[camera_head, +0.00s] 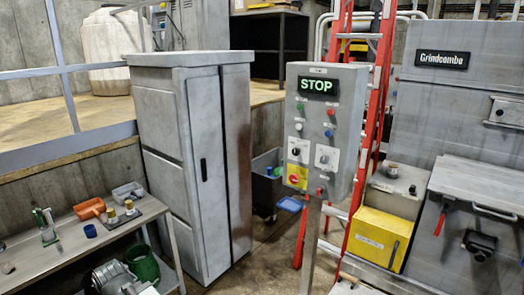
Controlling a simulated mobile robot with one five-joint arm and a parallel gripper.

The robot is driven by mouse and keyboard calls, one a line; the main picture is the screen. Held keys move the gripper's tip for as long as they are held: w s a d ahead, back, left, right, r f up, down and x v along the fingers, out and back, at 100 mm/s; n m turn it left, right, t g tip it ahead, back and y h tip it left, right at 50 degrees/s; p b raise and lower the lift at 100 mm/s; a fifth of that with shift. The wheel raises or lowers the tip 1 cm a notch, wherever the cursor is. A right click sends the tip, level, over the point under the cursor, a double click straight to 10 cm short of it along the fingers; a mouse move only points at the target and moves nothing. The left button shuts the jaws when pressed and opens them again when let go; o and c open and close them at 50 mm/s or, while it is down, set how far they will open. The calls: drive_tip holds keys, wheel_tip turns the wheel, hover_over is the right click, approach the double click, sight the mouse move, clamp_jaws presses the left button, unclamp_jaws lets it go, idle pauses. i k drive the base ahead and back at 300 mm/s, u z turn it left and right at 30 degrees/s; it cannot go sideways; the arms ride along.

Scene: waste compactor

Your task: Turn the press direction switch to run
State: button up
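A grey control box (341,122) stands on a post right of the middle. Its display (318,86) reads STOP in green letters. Below it are small round buttons in red, green, blue and white. Two rotary switches sit on white plates, a left one (296,151) and a right one (324,158). Their labels are too small to read, so I cannot tell which is the press direction switch or how its knob points. A red rotary switch on a yellow plate (296,177) and a red button (319,191) are lower down. My gripper is not in view.
A tall grey cabinet (187,170) stands left of the box. A workbench (70,250) with tools is at the left front. A red ladder (373,110) stands behind the box.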

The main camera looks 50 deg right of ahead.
sight(296, 152)
drive_tip(key=z, duration=0.2)
drive_tip(key=i, duration=1.05)
drive_tip(key=z, duration=0.85)
drive_tip(key=k, duration=0.8)
drive_tip(key=z, duration=0.1)
drive_tip(key=i, duration=0.9)
drive_tip(key=u, duration=0.1)
